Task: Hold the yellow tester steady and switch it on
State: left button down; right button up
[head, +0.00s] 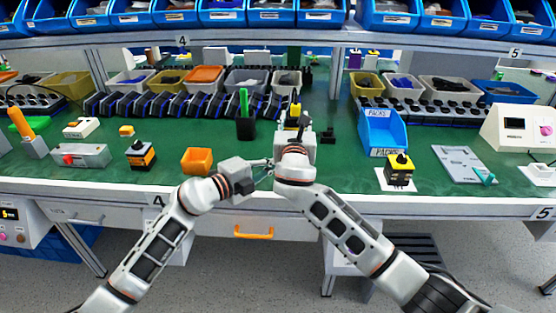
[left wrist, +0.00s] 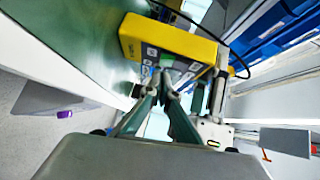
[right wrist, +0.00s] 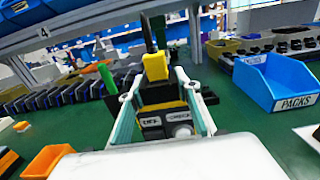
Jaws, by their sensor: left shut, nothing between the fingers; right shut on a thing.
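The yellow tester (left wrist: 170,42) has a yellow case, a dark face with small labels and a black cable in the left wrist view. In the right wrist view the yellow and black tester (right wrist: 155,68) stands between the fingers of my right gripper (right wrist: 158,92), which is shut on it. In the head view my right gripper (head: 300,125) and arm hide most of the tester. My left gripper (head: 268,167) is shut and empty, low in front of the tester. In the left wrist view its closed fingertips (left wrist: 166,78) overlap the labelled face; contact cannot be told.
An orange bin (head: 197,161) stands left of my left gripper. A blue PACKS bin (head: 382,130) and a yellow-topped black device (head: 399,170) stand to the right. A green-handled tool in a black holder (head: 245,128) is behind left. Bare green bench (head: 335,170) lies right of my right gripper.

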pick_arm(q)
jog(key=shift+w+f, duration=0.1)
jog(key=shift+w, duration=0.75)
jog(key=shift+w+f, duration=0.15)
jog(key=shift+w, duration=0.15)
jog(key=shift+s, duration=0.15)
jog(key=shift+s+f, duration=0.1)
jog(key=shift+s, duration=0.15)
jog(key=s, duration=0.4)
jog(key=shift+a+f, duration=0.35)
jog(key=f+v, duration=0.1)
jog(key=v, duration=0.8)
jog(key=shift+f, duration=0.3)
